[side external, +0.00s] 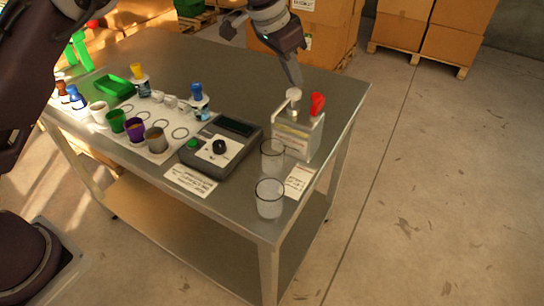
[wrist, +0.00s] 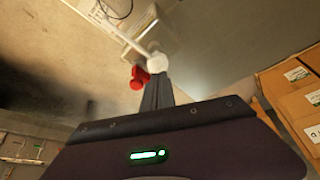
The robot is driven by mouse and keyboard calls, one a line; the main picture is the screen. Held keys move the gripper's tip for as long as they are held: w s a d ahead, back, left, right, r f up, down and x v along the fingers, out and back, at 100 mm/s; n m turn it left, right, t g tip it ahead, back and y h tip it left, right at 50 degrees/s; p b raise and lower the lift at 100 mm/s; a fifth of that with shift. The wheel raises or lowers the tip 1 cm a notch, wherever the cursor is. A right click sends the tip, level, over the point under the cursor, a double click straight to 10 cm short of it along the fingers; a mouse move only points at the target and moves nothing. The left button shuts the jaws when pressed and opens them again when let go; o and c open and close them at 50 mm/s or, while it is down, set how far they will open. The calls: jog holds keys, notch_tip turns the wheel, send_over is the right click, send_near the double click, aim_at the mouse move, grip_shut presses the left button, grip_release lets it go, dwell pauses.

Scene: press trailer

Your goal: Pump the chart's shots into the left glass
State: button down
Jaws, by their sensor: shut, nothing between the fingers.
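A pump dispenser (side external: 297,140) with a clear, labelled body stands near the table's right edge. It has a white round pump head (side external: 293,95) and a red knob (side external: 317,103). In the wrist view the white head (wrist: 157,62) and red knob (wrist: 139,77) lie just beyond my fingertips. My gripper (side external: 294,82) is shut and empty, pointing down just above the white head; I cannot tell if it touches. Two clear glasses stand in front of the dispenser, one close to it (side external: 272,152) and one nearer the front corner (side external: 269,200). A printed card (side external: 299,180) lies beside them; its text is unreadable.
A grey device (side external: 220,146) with a black knob and green button sits left of the glasses, with another card (side external: 190,180) before it. Several coloured cups, bottles and a green tray (side external: 112,87) fill the table's left. The back of the table is clear.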

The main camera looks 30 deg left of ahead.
jog(key=shift+f, duration=0.1)
jog(key=shift+f, duration=1.3)
jog(key=shift+r, duration=1.35)
jog(key=shift+f, duration=1.35)
jog(key=shift+r, duration=1.35)
